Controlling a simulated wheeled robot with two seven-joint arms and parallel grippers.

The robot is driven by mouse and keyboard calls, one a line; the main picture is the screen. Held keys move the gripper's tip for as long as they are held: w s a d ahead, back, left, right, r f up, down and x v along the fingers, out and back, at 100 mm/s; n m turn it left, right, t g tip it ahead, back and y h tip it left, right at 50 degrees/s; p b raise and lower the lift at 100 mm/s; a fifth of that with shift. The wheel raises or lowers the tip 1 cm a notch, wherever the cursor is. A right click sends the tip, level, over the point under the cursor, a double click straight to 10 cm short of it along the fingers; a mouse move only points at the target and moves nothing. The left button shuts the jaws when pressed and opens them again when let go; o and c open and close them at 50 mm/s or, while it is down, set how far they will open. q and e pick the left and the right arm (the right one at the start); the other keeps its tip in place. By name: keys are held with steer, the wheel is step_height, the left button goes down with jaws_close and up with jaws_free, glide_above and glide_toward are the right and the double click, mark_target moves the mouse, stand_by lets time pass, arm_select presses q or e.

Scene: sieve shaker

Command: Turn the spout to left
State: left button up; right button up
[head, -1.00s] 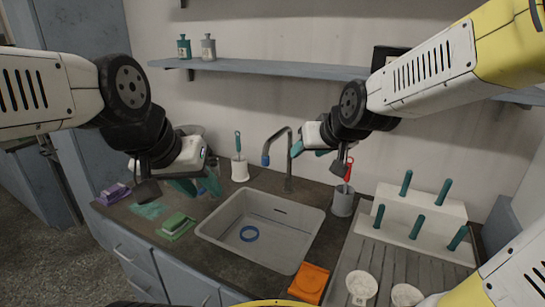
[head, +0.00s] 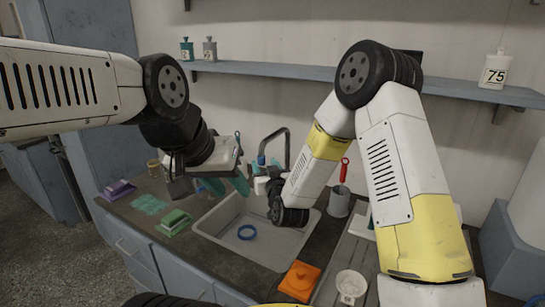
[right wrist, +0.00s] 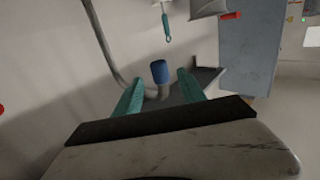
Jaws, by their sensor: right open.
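The spout (head: 288,136) is a grey bent pipe rising behind the sink, with a blue tip (head: 262,160) pointing down to the left side. In the right wrist view the pipe (right wrist: 105,45) comes in from the upper left and its blue end (right wrist: 159,71) shows between the two teal fingers. My right gripper (right wrist: 160,80) is open around that end, with no clear contact on either side. In the head view its fingers are largely hidden behind my arms. My left gripper (head: 226,187) hangs left of the spout over the sink's left side, teal fingers apart and empty.
An orange item (head: 299,281) lies in front. Green (head: 174,222) and purple (head: 119,190) items lie left. A shelf (head: 270,69) runs above.

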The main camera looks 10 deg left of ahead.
steer(key=x, duration=0.7)
steer(key=shift+w+a, duration=0.2)
steer(key=shift+w, duration=0.2)
jaws_close()
stand_by(1.1)
